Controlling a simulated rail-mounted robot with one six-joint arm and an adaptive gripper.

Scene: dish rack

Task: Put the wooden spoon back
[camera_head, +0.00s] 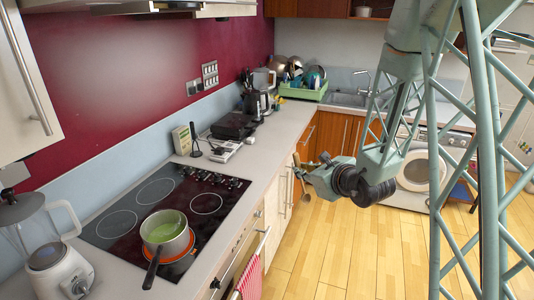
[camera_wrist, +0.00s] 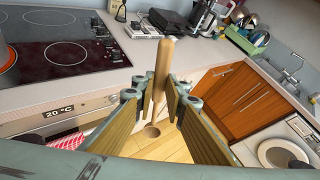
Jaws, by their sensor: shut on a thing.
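The wooden spoon (camera_wrist: 164,65) is held between the fingers of my gripper (camera_wrist: 161,98) in the wrist view. Its handle end points up and its bowl (camera_wrist: 151,131) hangs below the fingers over the floor. In the head view my gripper (camera_head: 304,173) is in front of the counter's front edge, with the spoon's lower end (camera_head: 305,205) hanging beneath it. The fingers are shut on the handle and hide part of it.
A green dish rack (camera_head: 301,92) with dishes stands on the far counter beside the sink (camera_head: 346,99). A pot (camera_head: 167,236) sits on the hob (camera_head: 130,205). The counter strip (camera_head: 257,160) in front of the black appliance (camera_head: 234,126) is mostly clear.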

